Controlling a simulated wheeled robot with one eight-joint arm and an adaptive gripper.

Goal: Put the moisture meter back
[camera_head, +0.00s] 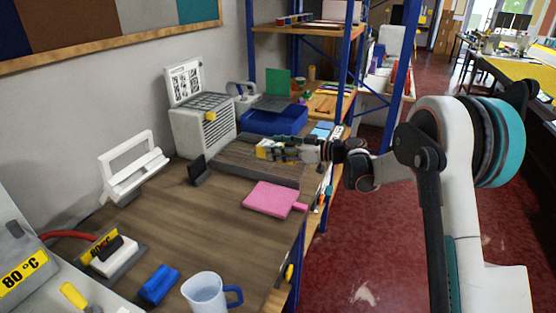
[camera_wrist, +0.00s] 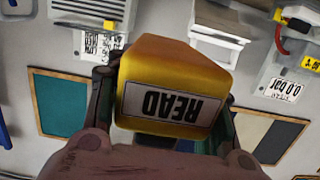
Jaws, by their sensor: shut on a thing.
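The moisture meter is a yellow block with a white label reading READ (camera_wrist: 165,88), upside down in the wrist view. My gripper (camera_wrist: 158,100) is shut on it, a finger on each side. In the head view, my gripper (camera_head: 284,150) comes in from the right, over the back part of the bench. A small yellow end of the meter (camera_head: 263,148) shows at its tips, above a long grey tray-like piece (camera_head: 238,164). I cannot tell whether the meter touches that piece. Most of the meter is hidden by the fingers in the head view.
The wooden bench (camera_head: 150,225) holds a grey vented box (camera_head: 199,128), a blue tray (camera_head: 272,121), a white stand (camera_head: 133,172), a pink pad (camera_head: 272,198), a blue block (camera_head: 159,283) and a jug (camera_head: 205,292). Blue shelf posts (camera_head: 348,55) stand behind. The middle of the bench is clear.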

